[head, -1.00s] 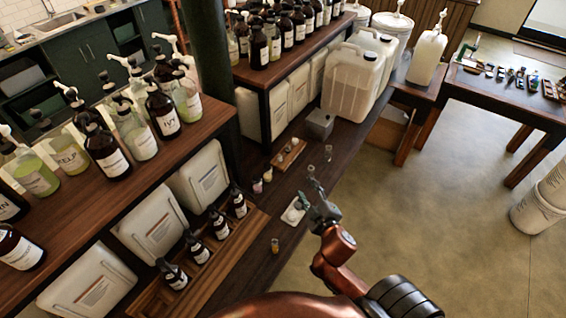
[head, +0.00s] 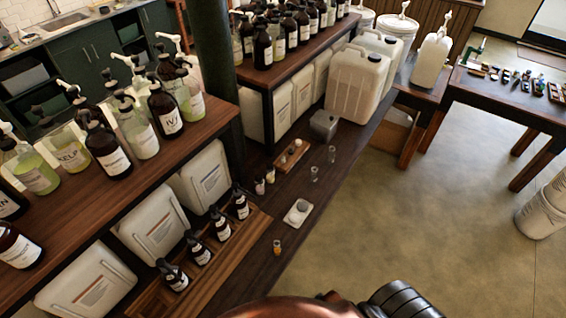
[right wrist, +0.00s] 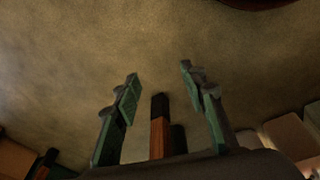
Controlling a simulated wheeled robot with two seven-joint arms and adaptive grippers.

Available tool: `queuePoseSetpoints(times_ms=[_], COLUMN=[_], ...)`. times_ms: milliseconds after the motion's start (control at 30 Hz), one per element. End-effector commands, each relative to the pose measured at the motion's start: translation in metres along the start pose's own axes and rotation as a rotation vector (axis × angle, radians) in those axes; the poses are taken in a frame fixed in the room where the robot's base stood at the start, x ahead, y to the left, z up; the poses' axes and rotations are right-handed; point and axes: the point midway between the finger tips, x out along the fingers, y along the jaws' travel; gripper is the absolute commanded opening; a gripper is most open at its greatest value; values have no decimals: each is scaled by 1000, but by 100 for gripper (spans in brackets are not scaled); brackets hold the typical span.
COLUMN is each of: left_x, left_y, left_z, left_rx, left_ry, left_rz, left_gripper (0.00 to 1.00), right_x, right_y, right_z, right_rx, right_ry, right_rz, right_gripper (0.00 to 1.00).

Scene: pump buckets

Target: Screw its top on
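The frames do not show which thing the top belongs to. Several small amber bottles with black pump tops (head: 221,224) stand upright in a wooden tray on the low bench. A small amber-filled glass (head: 277,247) and a white dish (head: 298,212) with something small in it are on the bench. Two small clear glasses stand further back, one nearer (head: 314,174) and one farther (head: 331,154). My right gripper (right wrist: 159,71) is open in the right wrist view, its green-padded fingers apart with nothing between them, above the floor. My left gripper is in no view.
Large amber and clear pump bottles (head: 107,150) crowd the left shelf. White jugs (head: 355,85) and a grey box (head: 324,124) stand at the back of the bench. A dark post (head: 214,60) rises between the shelves.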

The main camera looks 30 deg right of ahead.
Motion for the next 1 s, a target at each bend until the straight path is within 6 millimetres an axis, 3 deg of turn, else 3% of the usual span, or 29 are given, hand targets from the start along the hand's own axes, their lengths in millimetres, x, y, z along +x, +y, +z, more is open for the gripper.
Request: queuePoseSetpoints(times_ms=[33,100,200,400,600,867,1000], left_x=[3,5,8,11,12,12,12], left_y=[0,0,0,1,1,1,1], left_z=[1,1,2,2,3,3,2], left_rx=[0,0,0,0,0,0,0], left_ry=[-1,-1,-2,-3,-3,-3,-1], left_rz=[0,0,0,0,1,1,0], left_gripper=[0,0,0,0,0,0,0], right_x=[26,54,84,113,119,119,119], right_y=[-4,-8,-13,-17,-18,-18,-18], right_z=[24,56,101,172,200,202,202], right_rx=[-7,-16,-29,-48,-56,-56,-56], right_ry=[-22,-40,-61,-91,-101,-101,-101], right_rz=[-4,-9,-15,-22,-25,-25,-25], right_gripper=[39,39,39,39,39,39,30])
